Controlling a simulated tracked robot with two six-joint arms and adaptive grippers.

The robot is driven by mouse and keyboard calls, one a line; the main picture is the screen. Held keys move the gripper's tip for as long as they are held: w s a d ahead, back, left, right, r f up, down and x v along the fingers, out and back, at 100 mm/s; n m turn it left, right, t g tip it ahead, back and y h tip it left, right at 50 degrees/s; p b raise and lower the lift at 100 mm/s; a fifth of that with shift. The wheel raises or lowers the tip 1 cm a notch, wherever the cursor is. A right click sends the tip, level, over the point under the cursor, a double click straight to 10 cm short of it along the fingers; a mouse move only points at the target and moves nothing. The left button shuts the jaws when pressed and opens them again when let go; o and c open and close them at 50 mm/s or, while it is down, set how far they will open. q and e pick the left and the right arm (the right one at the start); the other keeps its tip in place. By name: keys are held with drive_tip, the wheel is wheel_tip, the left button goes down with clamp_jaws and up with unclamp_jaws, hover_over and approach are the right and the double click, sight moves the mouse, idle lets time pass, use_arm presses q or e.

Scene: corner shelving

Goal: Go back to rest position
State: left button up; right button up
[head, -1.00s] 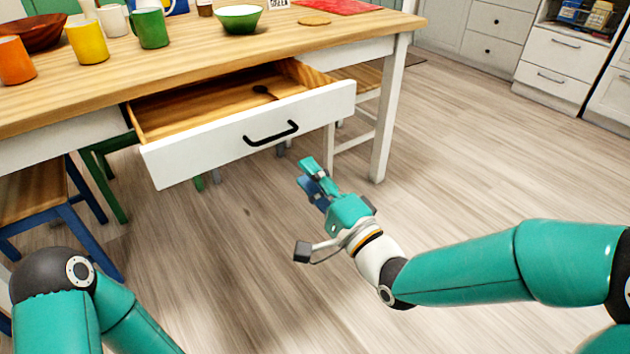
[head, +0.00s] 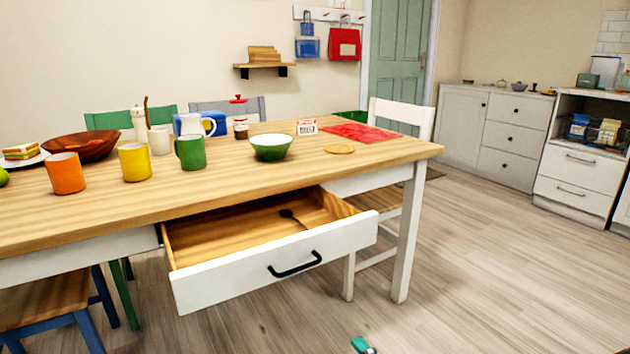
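The tip of my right gripper (head: 363,345) just shows at the bottom edge of the head view, in front of the table and below the drawer. Too little of it shows to tell whether it is open or shut. My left gripper is out of view. The white-fronted drawer (head: 235,273) of the wooden table (head: 330,170) stands open, with a dark spoon (head: 292,216) inside. The gripper tip is apart from the drawer and its black handle (head: 294,264).
On the table stand an orange mug (head: 66,174), a yellow mug (head: 134,162), a green mug (head: 190,152), a green bowl (head: 271,147) and a wooden bowl (head: 84,144). A white chair (head: 402,115) stands behind the table's right end. The floor (head: 500,270) at right is clear.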

drive_tip(key=s+d+f+g+h+p, duration=0.1)
drive_tip(key=s+d+f+g, duration=0.1)
drive_tip(key=f, duration=0.4)
drive_tip(key=s+d+f+g+h+p, duration=0.1)
drive_tip(key=s+f+g, duration=0.15)
drive_tip(key=f, duration=0.45)
drive_tip(key=s+f+n+g, duration=0.5)
drive_tip(key=s+f+n, duration=0.15)
drive_tip(key=s, duration=0.35)
drive_tip(key=s+f+n+g, duration=0.5)
drive_tip(key=s+f+n, duration=0.15)
drive_tip(key=s, duration=0.45)
use_arm(q)
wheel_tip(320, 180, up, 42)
drive_tip(key=p, duration=3.8)
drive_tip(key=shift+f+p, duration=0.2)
drive_tip(key=shift+p, duration=0.1)
use_arm(e)
wheel_tip(320, 180, up, 38)
drive_tip(key=shift+w+m+h, duration=0.3)
